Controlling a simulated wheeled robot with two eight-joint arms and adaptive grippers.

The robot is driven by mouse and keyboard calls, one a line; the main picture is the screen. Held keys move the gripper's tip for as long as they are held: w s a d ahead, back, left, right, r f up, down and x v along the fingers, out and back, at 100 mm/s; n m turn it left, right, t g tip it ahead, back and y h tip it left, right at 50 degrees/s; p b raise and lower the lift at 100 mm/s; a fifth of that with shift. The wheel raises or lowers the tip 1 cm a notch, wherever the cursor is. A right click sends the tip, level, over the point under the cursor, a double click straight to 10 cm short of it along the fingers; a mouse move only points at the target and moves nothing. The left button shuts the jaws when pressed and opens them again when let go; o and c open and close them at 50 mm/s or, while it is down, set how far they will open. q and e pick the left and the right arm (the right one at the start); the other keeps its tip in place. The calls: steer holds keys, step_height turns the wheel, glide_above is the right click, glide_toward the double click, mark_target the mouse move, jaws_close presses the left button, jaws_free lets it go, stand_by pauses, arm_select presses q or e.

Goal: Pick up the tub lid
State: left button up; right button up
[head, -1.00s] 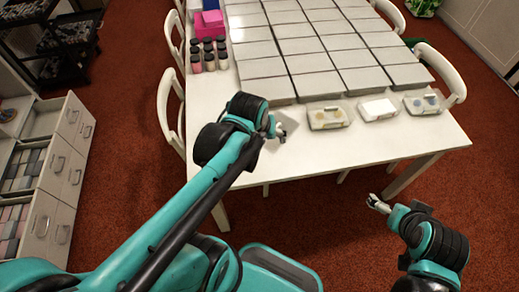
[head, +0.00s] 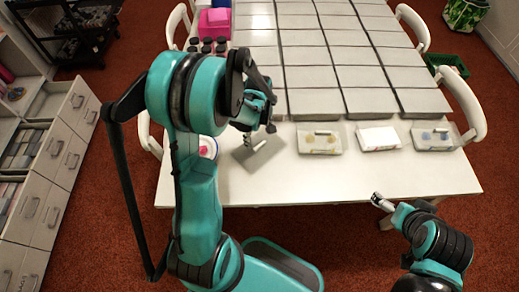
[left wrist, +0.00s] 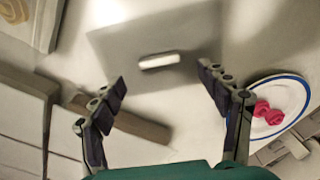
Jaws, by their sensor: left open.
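The tub lid (head: 266,150) is a flat grey rectangle with a small white handle, lying on the white table near its front left. It shows in the left wrist view as a grey panel (left wrist: 120,52) with the white handle (left wrist: 159,61) near the top middle. My left gripper (head: 260,133) is open above the lid and partly covers it in the head view. In the left wrist view its two fingers (left wrist: 162,76) are spread on either side below the handle, with nothing between them. My right gripper (head: 382,202) is off the table's front edge, too small to tell its state.
A blue-rimmed white plate (left wrist: 292,79) with pink items lies beside the lid. Grey boxes (head: 365,75) fill the table behind. The table's front strip is clear.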

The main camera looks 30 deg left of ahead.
mark_target(260, 145)
arm_select(q)
step_height(260, 145, down, 4)
steer(key=shift+d+f+b, duration=0.15)
steer(key=shift+f+b, duration=0.05)
steer(key=shift+b, duration=0.8)
steer(key=shift+r, duration=0.1)
steer(key=c, duration=1)
